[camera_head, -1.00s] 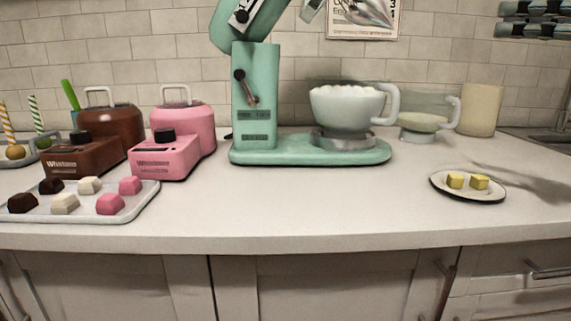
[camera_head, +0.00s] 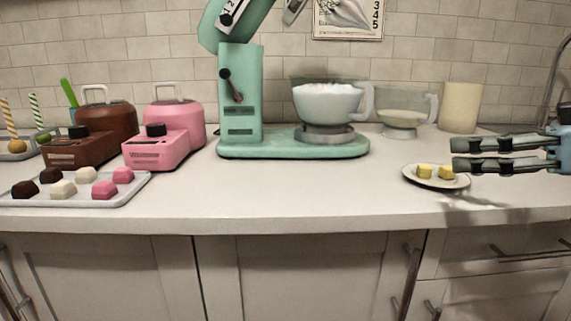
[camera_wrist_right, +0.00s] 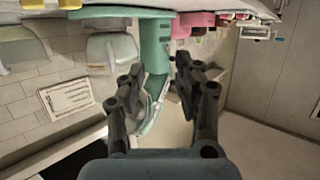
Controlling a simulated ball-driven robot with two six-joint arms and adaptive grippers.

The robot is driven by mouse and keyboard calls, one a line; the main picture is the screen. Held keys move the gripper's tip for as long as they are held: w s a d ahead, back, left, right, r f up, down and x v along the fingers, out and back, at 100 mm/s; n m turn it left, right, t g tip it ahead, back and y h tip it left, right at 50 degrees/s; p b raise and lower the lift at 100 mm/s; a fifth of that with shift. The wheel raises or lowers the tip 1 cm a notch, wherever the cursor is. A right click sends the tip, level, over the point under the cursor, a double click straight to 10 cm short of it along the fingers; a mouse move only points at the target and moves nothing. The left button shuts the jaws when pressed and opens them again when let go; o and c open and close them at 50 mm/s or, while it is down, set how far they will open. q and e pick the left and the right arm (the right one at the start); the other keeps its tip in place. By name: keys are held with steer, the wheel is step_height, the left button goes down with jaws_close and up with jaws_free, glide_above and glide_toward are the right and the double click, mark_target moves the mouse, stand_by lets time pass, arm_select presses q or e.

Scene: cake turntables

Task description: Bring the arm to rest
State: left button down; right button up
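My right gripper (camera_head: 455,154) reaches in from the right edge of the head view. Its two dark fingers lie level, one above the other, with a gap between them. My left gripper is not in view.
A pink melting pot (camera_head: 165,147), a brown one (camera_head: 80,150) and a tray (camera_head: 100,199) of coloured pieces are at left. A cream canister (camera_head: 460,108) stands at back right. The front counter middle is clear.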

steer(key=s+a+f+m+g+h, duration=0.25)
steer(key=s+f, duration=0.35)
steer(key=f, duration=0.4)
steer(key=s+a+f+m+g+h, duration=0.1)
steer(key=s+f+h, duration=0.2)
steer(key=s+f, duration=0.45)
steer(key=s+d+f+m+g+h, duration=0.2)
steer(key=s+d+f+m+h, duration=0.15)
steer(key=s, duration=0.35)
steer(key=s+d+f+m+g+h, duration=0.2)
steer(key=s+f+h, duration=0.1)
steer(key=s+f, duration=0.25)
step_height(320, 180, down, 23)
steer(key=s+d, duration=0.2)
steer(key=d, duration=0.1)
steer(key=s+d+f+g, duration=0.1)
steer(key=s+f+g, duration=0.1)
steer(key=s+f, duration=1.6)
steer(key=shift+s+m+b, duration=0.3)
steer(key=shift+s+b, duration=0.1)
steer(key=shift+s, duration=0.8)
